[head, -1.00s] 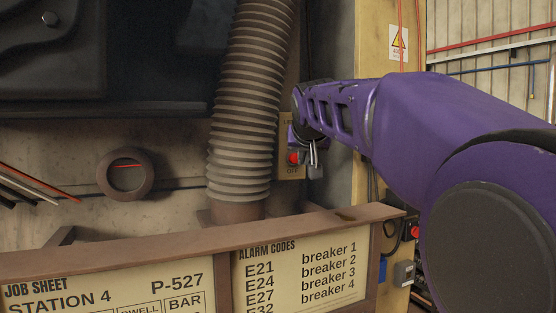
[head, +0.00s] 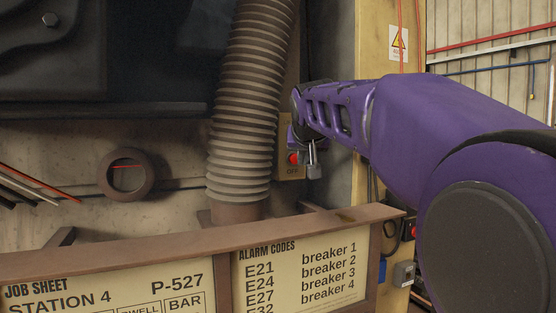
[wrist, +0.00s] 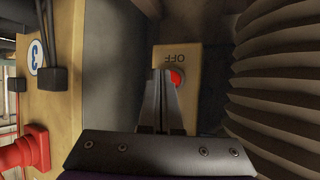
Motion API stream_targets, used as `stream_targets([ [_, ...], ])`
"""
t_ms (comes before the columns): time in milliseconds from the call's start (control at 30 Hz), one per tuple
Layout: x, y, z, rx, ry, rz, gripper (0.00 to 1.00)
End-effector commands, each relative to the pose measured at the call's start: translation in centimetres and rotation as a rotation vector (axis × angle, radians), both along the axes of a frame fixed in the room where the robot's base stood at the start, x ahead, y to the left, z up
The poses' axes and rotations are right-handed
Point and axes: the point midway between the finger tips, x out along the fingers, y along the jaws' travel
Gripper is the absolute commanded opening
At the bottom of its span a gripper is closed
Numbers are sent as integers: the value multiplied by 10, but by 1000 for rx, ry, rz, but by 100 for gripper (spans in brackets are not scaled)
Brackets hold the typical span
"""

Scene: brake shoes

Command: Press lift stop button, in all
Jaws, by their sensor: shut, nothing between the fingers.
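A red round button (head: 293,158) sits on a tan plate (head: 291,173) marked OFF, right of the ribbed hose. In the wrist view the button (wrist: 178,79) shows beside the tips of my gripper (wrist: 164,74), and the plate (wrist: 188,57) lies behind them. The fingers are shut and empty and cover the button's left part; I cannot tell whether they touch it. Another red button (head: 414,231) is on the right post; no label names either as the lift stop.
A framed sign board (head: 200,246) runs across the front. The wrist view shows a red knob-like part (wrist: 24,151) at lower left.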

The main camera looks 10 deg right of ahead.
Motion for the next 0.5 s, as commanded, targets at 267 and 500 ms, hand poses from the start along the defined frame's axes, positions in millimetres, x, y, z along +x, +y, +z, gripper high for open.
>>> stream_targets([
  [267,6,2,0,0,0,0,0],
  [500,6,2,0,0,0,0,0],
])
